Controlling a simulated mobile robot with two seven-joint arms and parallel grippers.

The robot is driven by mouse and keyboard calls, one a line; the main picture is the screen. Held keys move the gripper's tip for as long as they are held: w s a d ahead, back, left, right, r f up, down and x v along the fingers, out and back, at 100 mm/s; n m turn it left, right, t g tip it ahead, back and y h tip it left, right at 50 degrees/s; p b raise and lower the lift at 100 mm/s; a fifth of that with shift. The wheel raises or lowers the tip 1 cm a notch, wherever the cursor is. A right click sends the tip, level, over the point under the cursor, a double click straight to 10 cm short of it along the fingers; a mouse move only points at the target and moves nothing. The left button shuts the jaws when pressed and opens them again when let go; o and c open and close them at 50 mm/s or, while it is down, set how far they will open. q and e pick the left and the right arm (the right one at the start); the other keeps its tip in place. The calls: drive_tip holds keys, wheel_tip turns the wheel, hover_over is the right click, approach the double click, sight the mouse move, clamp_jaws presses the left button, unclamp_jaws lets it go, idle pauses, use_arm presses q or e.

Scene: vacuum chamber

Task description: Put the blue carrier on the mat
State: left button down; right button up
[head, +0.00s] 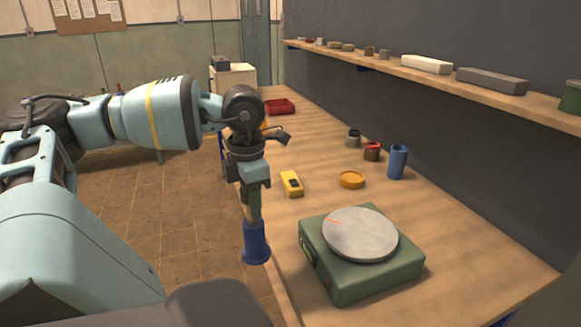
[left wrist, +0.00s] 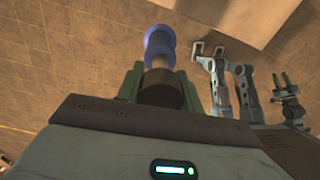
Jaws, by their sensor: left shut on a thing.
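My left gripper (head: 254,212) points down at the near left edge of the bench. It is shut on the blue carrier (head: 254,244), a flanged blue spool shape that hangs below the fingers, apart from the bench top. In the left wrist view the blue carrier (left wrist: 158,45) sticks out beyond the left gripper's two green fingers (left wrist: 160,88), with a dark round part between them. My right gripper (left wrist: 282,79) shows small at the right of that view, its two fingers apart and nothing seen between them. I cannot make out a mat in either view.
A green instrument (head: 365,275) with a round grey plate (head: 360,234) stands right of the held carrier. Beyond are a yellow meter (head: 291,184), an orange lid (head: 352,180), a blue cylinder (head: 397,162) and a red tray (head: 280,107). A loaded shelf (head: 440,75) overhangs the bench's right side.

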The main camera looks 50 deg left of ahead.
use_arm(q)
drive_tip(key=d+f+m+p, duration=0.35)
drive_tip(key=d+m, duration=0.85)
drive_tip(key=m, duration=0.4)
use_arm(e)
drive_tip(key=w+r+t+p, duration=0.1)
drive_tip(key=w+r, duration=0.3)
drive_tip(key=r, duration=0.4)
drive_tip(key=shift+w+d+t+p, duration=0.3)
drive_tip(key=shift+p, duration=0.5)
drive_tip(key=shift+c, duration=1)
use_arm(q)
drive_tip(key=w+d+r+m, duration=0.1)
drive_tip(key=d+r+m, duration=0.1)
drive_tip(key=d+m, duration=0.5)
drive_tip(key=w+d+r+m, duration=0.1)
drive_tip(key=d+r+m, duration=0.1)
drive_tip(key=d+m, duration=0.5)
drive_tip(key=m, duration=0.4)
drive_tip(key=shift+d, duration=0.35)
use_arm(e)
drive_tip(key=shift+a, duration=0.15)
